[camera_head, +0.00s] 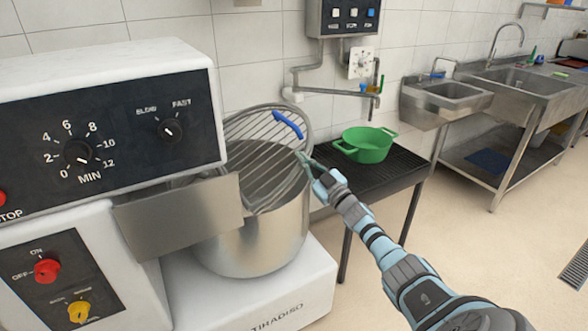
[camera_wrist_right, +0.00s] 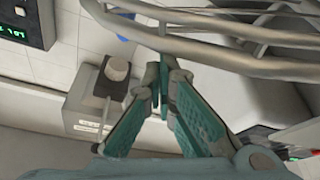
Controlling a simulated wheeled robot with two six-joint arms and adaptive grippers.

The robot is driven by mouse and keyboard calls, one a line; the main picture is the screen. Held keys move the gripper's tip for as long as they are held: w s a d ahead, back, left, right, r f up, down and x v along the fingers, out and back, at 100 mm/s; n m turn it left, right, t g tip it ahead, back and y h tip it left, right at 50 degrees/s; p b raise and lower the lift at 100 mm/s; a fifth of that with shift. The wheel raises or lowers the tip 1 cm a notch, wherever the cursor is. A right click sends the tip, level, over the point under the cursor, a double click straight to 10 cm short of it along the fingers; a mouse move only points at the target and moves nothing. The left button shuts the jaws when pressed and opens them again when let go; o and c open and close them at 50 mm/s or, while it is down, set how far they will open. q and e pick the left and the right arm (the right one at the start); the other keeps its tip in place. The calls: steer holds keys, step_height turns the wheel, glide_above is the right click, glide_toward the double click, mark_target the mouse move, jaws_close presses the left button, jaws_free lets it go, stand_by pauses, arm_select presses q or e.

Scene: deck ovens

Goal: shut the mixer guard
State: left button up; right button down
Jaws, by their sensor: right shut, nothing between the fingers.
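The mixer guard (camera_head: 262,172) is a wire grille with a blue handle (camera_head: 287,124). It stands tilted up above the steel mixer bowl (camera_head: 268,243), so it is at least partly open. My right gripper (camera_head: 304,163) is shut and empty at the guard's right edge, below the blue handle. In the right wrist view the closed fingertips (camera_wrist_right: 164,62) are right by the guard's curved bars (camera_wrist_right: 235,58); I cannot tell if they touch. My left gripper is not in view.
The mixer's control housing (camera_head: 100,120) fills the left side. A steel plate (camera_head: 180,213) juts out before the bowl. A green pot (camera_head: 366,145) stands on a dark table (camera_head: 402,168) behind my right arm. Steel sinks (camera_head: 520,84) line the right wall. The floor at right is clear.

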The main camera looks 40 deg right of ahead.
arm_select(q)
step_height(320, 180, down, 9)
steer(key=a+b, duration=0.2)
steer(key=b, duration=0.6)
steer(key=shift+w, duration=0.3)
arm_select(e)
step_height(320, 180, down, 10)
steer(key=d+m+h, duration=0.2)
steer(key=m+h, duration=0.1)
steer(key=m, duration=0.4)
steer(key=shift+s+d+m+h, duration=0.25)
steer(key=shift+d+m+h, duration=0.05)
steer(key=shift+d+h, duration=0.1)
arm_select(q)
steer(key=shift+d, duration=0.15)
arm_select(e)
steer(key=shift+a, duration=0.1)
